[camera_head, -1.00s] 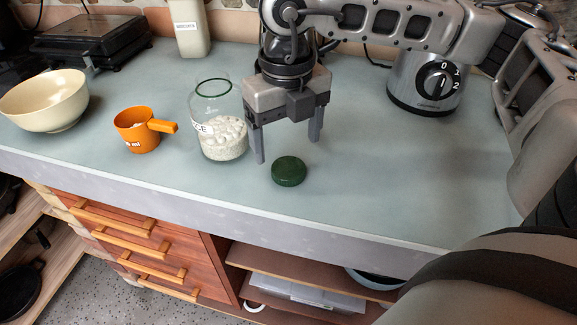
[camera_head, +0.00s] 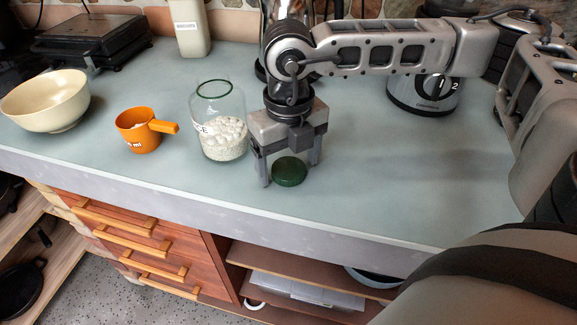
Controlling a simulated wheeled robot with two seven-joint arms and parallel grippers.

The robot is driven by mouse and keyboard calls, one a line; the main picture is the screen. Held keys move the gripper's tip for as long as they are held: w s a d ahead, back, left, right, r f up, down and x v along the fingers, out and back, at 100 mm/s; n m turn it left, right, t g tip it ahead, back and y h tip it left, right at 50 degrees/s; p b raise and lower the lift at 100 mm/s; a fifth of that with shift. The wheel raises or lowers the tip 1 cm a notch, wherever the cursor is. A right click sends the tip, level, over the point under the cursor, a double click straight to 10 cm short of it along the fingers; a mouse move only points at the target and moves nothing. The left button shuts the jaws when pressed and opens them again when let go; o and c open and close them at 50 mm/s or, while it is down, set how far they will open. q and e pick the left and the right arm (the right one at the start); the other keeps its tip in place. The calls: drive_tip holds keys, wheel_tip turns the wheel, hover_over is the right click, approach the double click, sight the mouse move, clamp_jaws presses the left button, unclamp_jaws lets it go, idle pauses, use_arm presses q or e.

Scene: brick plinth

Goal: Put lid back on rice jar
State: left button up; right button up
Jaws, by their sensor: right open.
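The green lid (camera_head: 289,172) lies flat on the counter, near its front edge. My right gripper (camera_head: 290,175) is open and lowered over it, with one finger on the left of the lid and the other at its right rear. I cannot tell whether the fingers touch the lid. The glass rice jar (camera_head: 222,141) stands upright without a lid to the left of the gripper, with white rice in its lower part and a green rim. My left gripper is not in view.
An orange measuring cup (camera_head: 137,136) and a cream bowl (camera_head: 46,103) stand left of the jar. A canister (camera_head: 190,28) and a dark appliance (camera_head: 95,40) are at the back. A blender base (camera_head: 424,93) stands behind my right arm. The counter (camera_head: 400,190) is clear at the right.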

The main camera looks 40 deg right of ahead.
sight(287, 168)
drive_tip(key=c, duration=1)
drive_tip(key=shift+c, duration=0.2)
drive_tip(key=shift+r, duration=0.55)
wheel_tip(287, 168, up, 2)
drive_tip(key=shift+a+r, duration=0.1)
drive_tip(key=shift+r, duration=0.05)
use_arm(q)
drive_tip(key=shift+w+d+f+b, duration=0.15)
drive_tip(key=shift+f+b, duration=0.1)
drive_tip(key=shift+b, duration=0.6)
use_arm(e)
drive_tip(key=s+a+r, duration=0.1)
drive_tip(key=a+r, duration=0.8)
drive_tip(key=a, duration=0.5)
drive_tip(key=shift+r, duration=0.3)
drive_tip(key=shift+d, duration=0.1)
